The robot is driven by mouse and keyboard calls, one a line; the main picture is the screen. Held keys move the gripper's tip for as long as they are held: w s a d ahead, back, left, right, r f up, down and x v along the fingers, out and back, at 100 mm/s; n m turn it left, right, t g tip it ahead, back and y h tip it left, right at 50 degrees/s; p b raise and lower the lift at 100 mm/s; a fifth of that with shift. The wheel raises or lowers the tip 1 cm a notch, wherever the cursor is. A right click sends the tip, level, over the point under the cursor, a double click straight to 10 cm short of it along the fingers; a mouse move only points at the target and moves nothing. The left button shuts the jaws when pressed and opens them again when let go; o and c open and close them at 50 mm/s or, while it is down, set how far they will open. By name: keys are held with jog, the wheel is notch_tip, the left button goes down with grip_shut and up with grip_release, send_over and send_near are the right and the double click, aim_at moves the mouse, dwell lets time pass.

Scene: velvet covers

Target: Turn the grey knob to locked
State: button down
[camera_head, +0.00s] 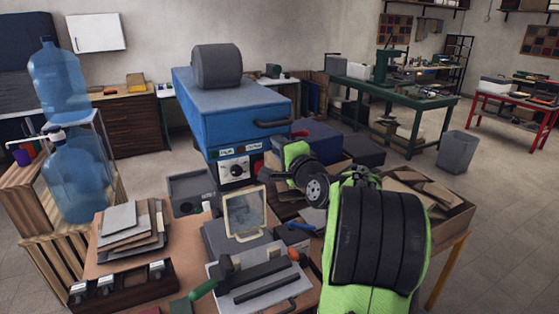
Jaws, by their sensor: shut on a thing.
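The blue cabinet (232,105) stands at the back centre. Its front carries a small white panel (226,180) with a round grey knob (238,170); the lettering above it is too small to read. My gripper (263,174) is at the right side of this panel, at the end of my green and black arm. Its dark fingers are shut on the grey knob, though the contact is small and partly hidden by my wrist. The knob's exact angle cannot be told.
A large grey roll (217,66) lies on the cabinet, which has a dark handle (272,124). A workbench in front bears a grey device with a raised framed lid (244,213). Water bottles (80,175) stand at left, an open box (428,196) at right.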

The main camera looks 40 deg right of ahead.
jog(key=n+b, duration=1)
jog(key=n, duration=0.1)
jog(key=shift+f+b, duration=0.25)
jog(key=shift+b, duration=0.05)
jog(key=shift+d+n, duration=0.1)
jog(key=shift+n, duration=0.4)
jog(key=c, duration=0.9)
grip_release()
jog(key=shift+r, duration=0.15)
jog(key=shift+s, duration=0.15)
jog(key=b+v, duration=0.1)
jog(key=v, duration=1.4)
jog(key=shift+s+b, duration=0.25)
jog(key=shift+b, duration=0.1)
jog(key=shift+a, duration=0.3)
